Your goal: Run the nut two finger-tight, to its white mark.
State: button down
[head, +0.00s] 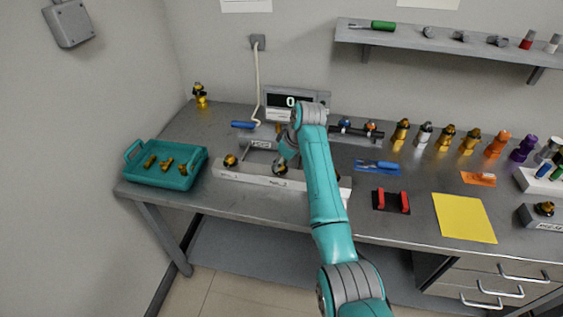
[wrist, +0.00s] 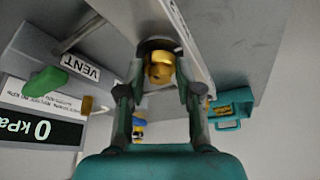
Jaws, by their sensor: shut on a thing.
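A long white block (head: 250,176) lies along the front of the bench and carries brass-and-dark fittings. One fitting (head: 231,160) stands at its left end. A second (head: 280,168) stands near the middle, under my gripper (head: 285,157). My arm hides part of the block's right side. In the wrist view, my gripper (wrist: 158,78) has a finger on each side of a brass nut (wrist: 160,69) and is shut on it. A dark round part shows behind the nut. I cannot make out a white mark on it.
A teal tray (head: 155,177) with several brass pieces stands at the left. Behind the block are a display box (head: 285,101) reading 0 and a blue-handled device (head: 243,125). Several coloured fittings line the back right. A yellow sheet (head: 464,218) lies at the right front.

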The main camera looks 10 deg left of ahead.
jog(key=m, duration=0.2)
jog(key=m+t+h, duration=0.1)
jog(key=m, duration=0.2)
jog(key=shift+s+a+t, duration=0.15)
jog(key=shift+t, duration=0.15)
jog(key=m+h, duration=0.1)
jog(key=m, duration=0.3)
jog(key=shift+a+m+t+h, duration=0.1)
jog(key=shift+m+t+h, duration=0.2)
jog(key=shift+h, duration=0.1)
jog(key=m+h, duration=0.1)
jog(key=m, duration=0.3)
jog(key=shift+a+h, duration=0.15)
jog(key=shift+h, duration=0.25)
jog(key=shift+a+r+m+h, duration=0.1)
jog(key=shift+m+h, duration=0.7)
jog(key=shift+m, duration=1.5)
jog(key=c, duration=1)
grip_release()
jog(key=shift+r, duration=0.1)
jog(key=shift+o, duration=1.2)
